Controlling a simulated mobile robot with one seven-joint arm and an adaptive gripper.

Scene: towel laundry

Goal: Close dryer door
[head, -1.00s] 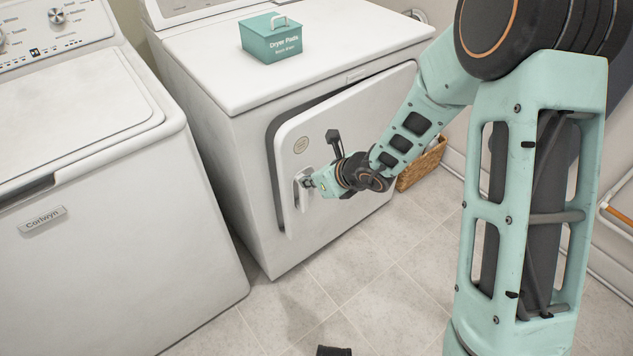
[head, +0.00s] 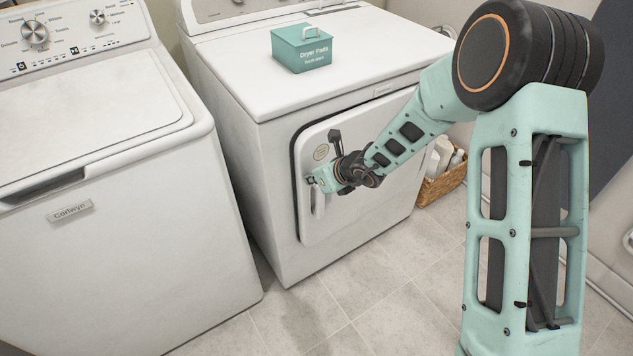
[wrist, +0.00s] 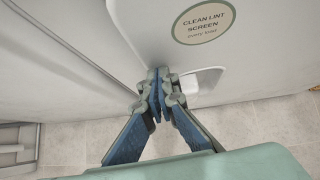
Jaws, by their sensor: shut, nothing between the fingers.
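The white dryer door (head: 345,215) is almost flush with the front of the dryer (head: 265,180). A thin dark gap shows along its top and left edges. I cannot tell whether it is latched. My gripper (head: 311,181) is at the door's left side, by the upper end of the pale handle (head: 318,202). In the wrist view my gripper (wrist: 158,82) has its fingers shut together against or very near the door (wrist: 145,25), beside the handle recess (wrist: 198,85). The round lint label (wrist: 205,22) is just above.
A teal dryer pads box (head: 302,47) stands on the dryer top. A white washer (head: 120,230) is close on the left. A wicker basket with bottles (head: 440,185) stands right of the dryer. The tiled floor (head: 370,290) in front is clear.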

